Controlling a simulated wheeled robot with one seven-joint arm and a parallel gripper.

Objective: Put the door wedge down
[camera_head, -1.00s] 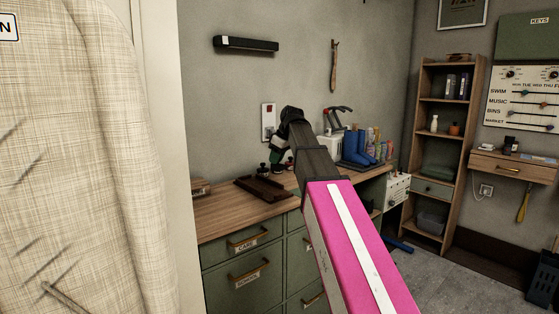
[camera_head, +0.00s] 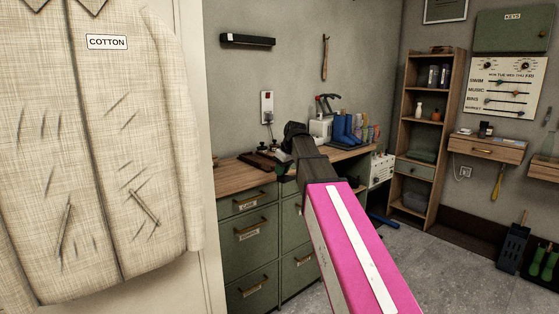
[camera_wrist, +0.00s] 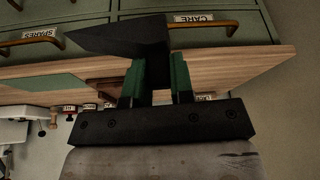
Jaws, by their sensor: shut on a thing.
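The door wedge (camera_wrist: 120,38) is a dark, almost black tapered block. In the wrist view it sits between the green fingers of my gripper (camera_wrist: 158,78), its thin end pointing left. The fingers are shut on it. Beyond it in that picture are the bench top's wooden edge (camera_wrist: 235,70) and the drawer fronts. In the head view my arm hides most of the gripper, and I cannot make out the wedge there. The arm reaches toward the wooden bench top (camera_head: 236,178); whether the wedge touches anything is not clear.
Green labelled drawers (camera_head: 250,234) are below the bench top. A dark brown tray (camera_head: 258,161), blue boots (camera_head: 345,130) and a white machine (camera_head: 320,127) stand on it. A checked jacket (camera_head: 95,150) hangs close on the left. A shelf unit (camera_head: 428,135) stands right; grey floor (camera_head: 440,265) is open in front.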

